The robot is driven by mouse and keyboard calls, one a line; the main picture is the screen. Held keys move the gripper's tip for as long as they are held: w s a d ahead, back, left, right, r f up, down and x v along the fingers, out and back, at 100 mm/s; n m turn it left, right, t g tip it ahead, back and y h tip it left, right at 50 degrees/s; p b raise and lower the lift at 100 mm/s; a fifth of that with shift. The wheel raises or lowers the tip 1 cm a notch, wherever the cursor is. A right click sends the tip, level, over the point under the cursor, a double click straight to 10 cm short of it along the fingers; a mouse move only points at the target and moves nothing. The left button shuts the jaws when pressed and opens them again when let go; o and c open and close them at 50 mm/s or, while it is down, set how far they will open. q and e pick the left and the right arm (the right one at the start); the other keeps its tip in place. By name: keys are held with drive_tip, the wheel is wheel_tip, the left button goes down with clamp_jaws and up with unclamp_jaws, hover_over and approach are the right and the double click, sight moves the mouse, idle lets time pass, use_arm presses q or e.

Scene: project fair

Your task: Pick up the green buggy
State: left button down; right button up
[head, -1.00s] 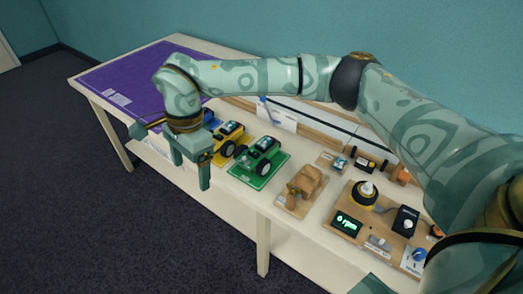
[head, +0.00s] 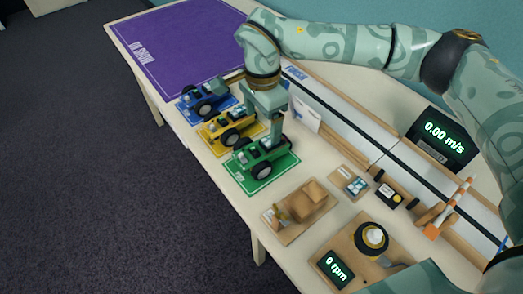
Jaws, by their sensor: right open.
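The green buggy (head: 258,153) stands on a green card (head: 262,179) on the table, with dark wheels. My right gripper (head: 272,128) is right over the buggy's far side, pointing down. It is open, with one finger showing near the buggy's far edge; the other finger is hard to make out. I cannot tell whether it touches the buggy. My left gripper is not in the head view.
A yellow buggy (head: 229,128) and a blue buggy (head: 206,100) stand in line to the upper left. A wooden model (head: 300,205) sits to the lower right. A track (head: 343,110) runs behind, near a speed display (head: 442,138). A purple mat (head: 185,42) covers the far end.

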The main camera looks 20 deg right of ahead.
sight(266, 150)
wheel_tip(266, 150, down, 6)
drive_tip(key=shift+d+f+b, duration=0.1)
drive_tip(key=shift+f+b, duration=0.1)
drive_tip(key=shift+b, duration=0.6)
drive_tip(key=f+b, duration=0.1)
drive_tip(key=f, duration=0.2)
drive_tip(key=f+b, duration=0.1)
drive_tip(key=f, duration=0.1)
drive_tip(key=shift+s+d+f+b, duration=0.1)
drive_tip(key=shift+d+f+b, duration=0.15)
drive_tip(key=shift+d+b, duration=0.15)
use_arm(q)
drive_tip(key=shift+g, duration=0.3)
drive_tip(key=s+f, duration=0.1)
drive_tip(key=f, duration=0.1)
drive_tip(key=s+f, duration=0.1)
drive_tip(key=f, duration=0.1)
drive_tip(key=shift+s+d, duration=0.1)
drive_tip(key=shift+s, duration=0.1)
use_arm(e)
drive_tip(key=shift+r, duration=0.15)
drive_tip(key=c, duration=0.9)
